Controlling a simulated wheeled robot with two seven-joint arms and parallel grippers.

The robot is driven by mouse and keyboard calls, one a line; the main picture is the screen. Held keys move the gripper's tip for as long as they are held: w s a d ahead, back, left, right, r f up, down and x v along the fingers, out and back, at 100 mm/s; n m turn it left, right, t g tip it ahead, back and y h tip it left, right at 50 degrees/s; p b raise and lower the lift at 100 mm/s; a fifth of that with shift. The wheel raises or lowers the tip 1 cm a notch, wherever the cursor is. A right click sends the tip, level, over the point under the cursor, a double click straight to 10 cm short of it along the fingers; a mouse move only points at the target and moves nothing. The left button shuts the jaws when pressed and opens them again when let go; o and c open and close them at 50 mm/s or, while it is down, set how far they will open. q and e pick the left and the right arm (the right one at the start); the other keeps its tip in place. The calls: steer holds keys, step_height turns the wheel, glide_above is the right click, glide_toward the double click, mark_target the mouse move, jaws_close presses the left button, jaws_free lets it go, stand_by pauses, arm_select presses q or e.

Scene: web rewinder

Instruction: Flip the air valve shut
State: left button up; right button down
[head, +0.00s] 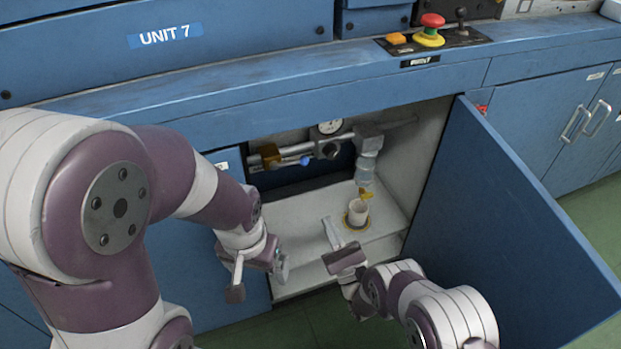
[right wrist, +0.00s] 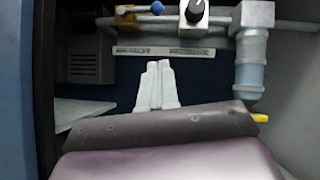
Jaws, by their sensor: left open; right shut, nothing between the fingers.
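The air valve is a brass-yellow body (head: 270,156) on the grey pipe inside the open cabinet, with a blue-tipped handle (head: 304,161) pointing right along the pipe. In the right wrist view the yellow body (right wrist: 126,14) and blue tip (right wrist: 157,8) show at the top edge, above a label strip. My right gripper (head: 331,230) is shut and empty, in front of the cabinet opening, below and apart from the valve. Its white fingers (right wrist: 156,84) point into the cabinet. My left gripper (head: 258,277) is open and empty, left of the opening and lower.
The open blue door (head: 510,210) bounds the right side.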

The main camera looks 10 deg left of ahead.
mark_target(290, 164)
arm_select(q)
step_height(290, 164, down, 5)
steer(key=b, duration=0.5)
steer(key=shift+f, duration=0.15)
arm_select(e)
steer(key=s+r+x, duration=0.1)
steer(key=r+x, duration=0.1)
steer(key=x, duration=1)
steer(key=shift+s+r, duration=0.2)
steer(key=shift+r, duration=0.15)
steer(key=shift+d+n, duration=0.1)
steer(key=shift+n, duration=0.2)
